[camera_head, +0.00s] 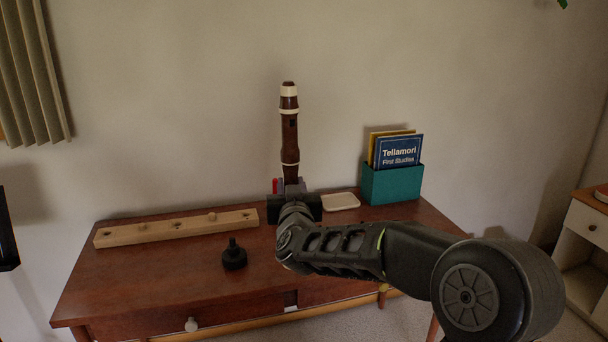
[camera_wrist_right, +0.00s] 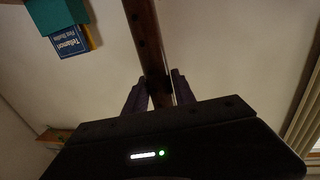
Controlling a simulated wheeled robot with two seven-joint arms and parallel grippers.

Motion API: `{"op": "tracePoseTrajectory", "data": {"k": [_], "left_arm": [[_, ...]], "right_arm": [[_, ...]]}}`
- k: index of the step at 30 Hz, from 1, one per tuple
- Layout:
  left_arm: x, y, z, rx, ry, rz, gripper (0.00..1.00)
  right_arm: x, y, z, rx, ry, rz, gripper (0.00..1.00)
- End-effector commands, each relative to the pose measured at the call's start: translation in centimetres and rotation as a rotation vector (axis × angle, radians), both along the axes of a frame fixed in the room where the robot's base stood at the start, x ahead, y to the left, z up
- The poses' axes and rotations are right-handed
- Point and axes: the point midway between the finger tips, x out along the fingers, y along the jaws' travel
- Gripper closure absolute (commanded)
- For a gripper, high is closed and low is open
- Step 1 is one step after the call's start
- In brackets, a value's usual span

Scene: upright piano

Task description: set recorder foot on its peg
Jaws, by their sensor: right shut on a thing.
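A dark brown recorder piece (camera_head: 290,140) with cream bands stands upright in the head view, above the back of the desk. My right gripper (camera_head: 291,187) is shut on its lower part, and my wrist hides its bottom end. In the right wrist view the brown tube (camera_wrist_right: 147,40), with small dark holes, passes between the two fingers of the right gripper (camera_wrist_right: 160,95). My left gripper is not in view.
A teal holder (camera_head: 392,186) with books stands at the back right of the desk (camera_head: 150,284). A cream dish (camera_head: 341,202) lies beside it. A small red item (camera_head: 275,186) shows behind my gripper. The desk's front left is clear. The wall is close behind.

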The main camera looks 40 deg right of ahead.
Motion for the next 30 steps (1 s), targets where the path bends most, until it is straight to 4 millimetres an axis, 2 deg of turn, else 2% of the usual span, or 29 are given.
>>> {"op": "tracePoseTrajectory", "data": {"k": [10,14,18,21,27,30], "left_arm": [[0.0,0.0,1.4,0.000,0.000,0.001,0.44],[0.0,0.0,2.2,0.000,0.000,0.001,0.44],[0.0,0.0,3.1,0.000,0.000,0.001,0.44],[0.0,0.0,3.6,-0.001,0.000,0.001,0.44],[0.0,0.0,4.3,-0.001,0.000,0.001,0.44],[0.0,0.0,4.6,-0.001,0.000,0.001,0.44]], "right_arm": [[0.7,7.2,-4.9,0.001,0.005,0.158,1.00],[0.5,11.2,-7.8,0.001,0.008,0.251,1.00],[-0.3,15.7,-11.0,0.004,0.007,0.357,1.00],[-1.0,18.4,-13.1,0.005,0.007,0.419,1.00],[-2.1,21.8,-16.5,0.005,0.005,0.494,1.00],[-2.4,22.6,-17.5,0.003,0.001,0.508,1.00]]}}
